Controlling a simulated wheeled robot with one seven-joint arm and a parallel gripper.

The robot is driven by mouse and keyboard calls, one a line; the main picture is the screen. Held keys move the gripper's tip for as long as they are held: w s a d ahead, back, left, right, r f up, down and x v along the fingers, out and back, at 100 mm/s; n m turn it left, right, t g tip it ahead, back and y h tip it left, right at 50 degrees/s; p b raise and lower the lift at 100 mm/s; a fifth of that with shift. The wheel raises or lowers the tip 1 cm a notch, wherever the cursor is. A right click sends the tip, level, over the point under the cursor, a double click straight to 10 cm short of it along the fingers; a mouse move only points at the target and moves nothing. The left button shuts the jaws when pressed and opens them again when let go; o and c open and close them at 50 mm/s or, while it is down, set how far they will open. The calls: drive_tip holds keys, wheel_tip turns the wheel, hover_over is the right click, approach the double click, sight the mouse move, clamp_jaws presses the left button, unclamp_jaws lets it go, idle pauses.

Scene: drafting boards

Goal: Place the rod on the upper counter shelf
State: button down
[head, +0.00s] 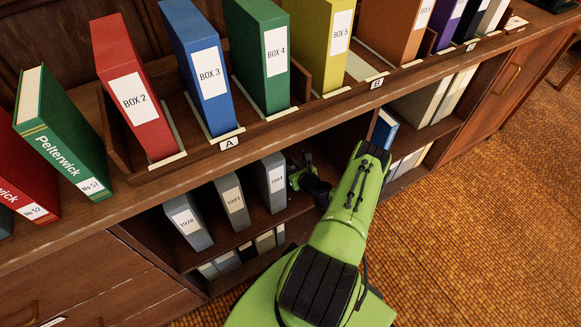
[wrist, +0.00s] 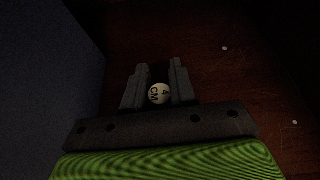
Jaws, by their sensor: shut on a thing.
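My gripper (wrist: 159,74) is shut on the rod (wrist: 158,93), which shows end-on between the two dark fingers in the wrist view. Its round white end is marked "4 CM". In the head view my gripper (head: 301,174) reaches into the upper shelf (head: 257,220) of the open bay below the counter top. It is just right of the grey volume marked 1984. The rod cannot be made out in the head view. The dark light in the wrist view leaves it unclear whether the rod touches the shelf.
Grey volumes (head: 232,202) stand on the shelf left of my gripper, and a blue book (head: 384,129) stands to its right. A dark bluish surface (wrist: 50,80) is close on the left in the wrist view. The counter top above carries a red box (head: 122,60) and other coloured boxes.

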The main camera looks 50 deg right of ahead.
drive_tip(key=shift+f, duration=0.1)
drive_tip(key=c, duration=0.9)
unclamp_jaws()
drive_tip(key=shift+s+r, duration=0.1)
drive_tip(key=shift+r, duration=0.1)
drive_tip(key=p+v, duration=0.4)
drive_tip(key=v, duration=0.7)
drive_tip(key=shift+s+r+p, duration=0.1)
drive_tip(key=shift+p, duration=0.3)
drive_tip(key=shift+s+a, duration=0.1)
drive_tip(key=shift+s, duration=0.25)
